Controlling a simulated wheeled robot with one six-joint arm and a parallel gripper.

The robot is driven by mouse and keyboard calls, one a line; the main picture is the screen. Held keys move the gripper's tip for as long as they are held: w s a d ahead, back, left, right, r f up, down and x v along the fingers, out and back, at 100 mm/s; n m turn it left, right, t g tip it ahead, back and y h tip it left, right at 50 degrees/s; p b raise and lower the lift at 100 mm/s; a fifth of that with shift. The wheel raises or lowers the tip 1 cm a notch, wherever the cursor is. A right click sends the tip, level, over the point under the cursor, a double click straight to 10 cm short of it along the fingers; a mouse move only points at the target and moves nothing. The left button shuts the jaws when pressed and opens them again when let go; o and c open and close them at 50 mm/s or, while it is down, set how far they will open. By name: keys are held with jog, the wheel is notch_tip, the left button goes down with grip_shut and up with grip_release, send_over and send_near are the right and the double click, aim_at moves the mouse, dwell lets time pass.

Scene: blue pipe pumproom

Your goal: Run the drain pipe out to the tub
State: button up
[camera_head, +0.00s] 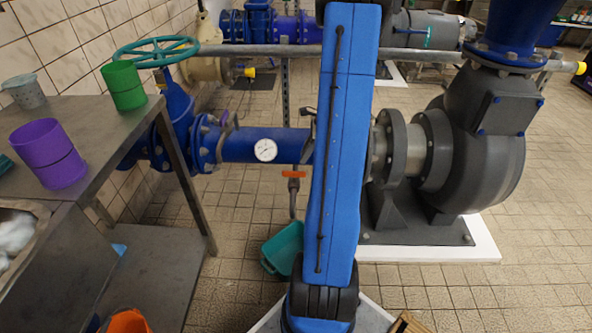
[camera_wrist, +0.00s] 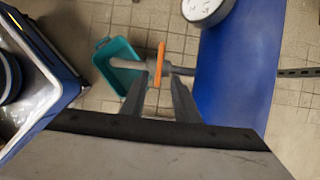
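The grey drain pipe (camera_head: 292,199) hangs below the blue main pipe (camera_head: 240,146), with an orange valve handle (camera_head: 293,174) at its top. The teal tub (camera_head: 284,246) stands on the floor below it, partly hidden by my arm. In the wrist view the drain pipe (camera_wrist: 130,64) reaches left from the orange handle (camera_wrist: 159,64) and overlaps the tub (camera_wrist: 118,72). My gripper (camera_wrist: 159,80) is open, its two grey fingers apart, with the handle showing between or just beyond the tips. Contact cannot be told. My arm hides the gripper in the head view.
A steel table (camera_head: 90,135) at left holds a green cup (camera_head: 124,86) and a purple cup (camera_head: 48,153). A grey pump (camera_head: 480,140) stands at right. A white gauge (camera_head: 265,150) sits on the main pipe. An orange container (camera_head: 126,321) is at bottom left.

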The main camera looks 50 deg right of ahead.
aim_at(294, 172)
jog(key=x, duration=0.9)
jog(key=shift+f, duration=0.15)
jog(key=shift+c, duration=0.7)
grip_shut()
